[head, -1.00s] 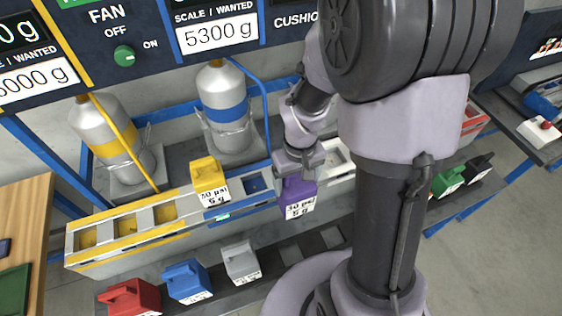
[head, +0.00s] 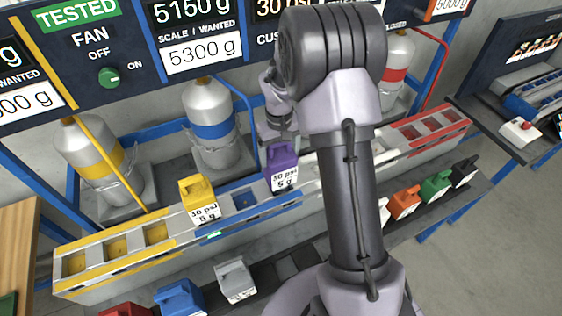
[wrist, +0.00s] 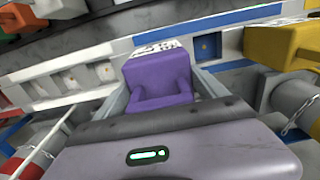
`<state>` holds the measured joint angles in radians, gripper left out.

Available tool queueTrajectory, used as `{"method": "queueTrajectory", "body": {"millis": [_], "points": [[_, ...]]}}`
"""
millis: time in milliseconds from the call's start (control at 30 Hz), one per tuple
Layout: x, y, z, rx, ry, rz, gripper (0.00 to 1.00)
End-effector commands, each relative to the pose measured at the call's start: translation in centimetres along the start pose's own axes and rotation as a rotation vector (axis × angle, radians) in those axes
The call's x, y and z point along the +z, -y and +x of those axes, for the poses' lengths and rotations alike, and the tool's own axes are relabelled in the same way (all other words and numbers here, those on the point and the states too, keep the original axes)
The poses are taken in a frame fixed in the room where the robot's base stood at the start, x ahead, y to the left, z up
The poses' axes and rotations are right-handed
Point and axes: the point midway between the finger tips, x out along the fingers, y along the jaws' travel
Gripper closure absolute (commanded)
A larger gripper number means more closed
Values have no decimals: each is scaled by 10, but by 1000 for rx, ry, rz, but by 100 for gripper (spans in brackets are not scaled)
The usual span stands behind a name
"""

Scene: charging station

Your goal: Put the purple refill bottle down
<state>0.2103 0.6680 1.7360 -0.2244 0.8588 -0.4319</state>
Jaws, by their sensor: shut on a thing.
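The purple refill bottle (head: 283,168) is upright with its label facing the front, at the right end of the blue section of the long rack (head: 110,270). It also fills the middle of the wrist view (wrist: 158,78), between the two grey fingers. My gripper (head: 277,143) is shut on it from behind; in the head view the fingers are mostly hidden. I cannot tell whether the bottle's base touches the rack. An empty blue slot (head: 243,201) lies just left of it.
A yellow bottle (head: 198,198) sits left of the empty slot. Red (head: 125,310), blue (head: 180,298), grey (head: 236,280), orange (head: 404,203), green (head: 436,187) and black (head: 465,171) bottles stand on the front shelf. Tall cylinders, such as the blue-banded one (head: 212,128), stand behind the rack.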

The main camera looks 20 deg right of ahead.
Motion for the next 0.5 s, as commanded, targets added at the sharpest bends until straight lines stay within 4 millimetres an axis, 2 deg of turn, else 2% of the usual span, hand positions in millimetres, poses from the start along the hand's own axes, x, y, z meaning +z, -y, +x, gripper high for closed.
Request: {"method": "queueTrajectory", "body": {"millis": [200, 500], "points": [[-10, -4, 0, 1, -3, 0, 91], [-9, -3, 34, 0, -2, -1, 91]]}}
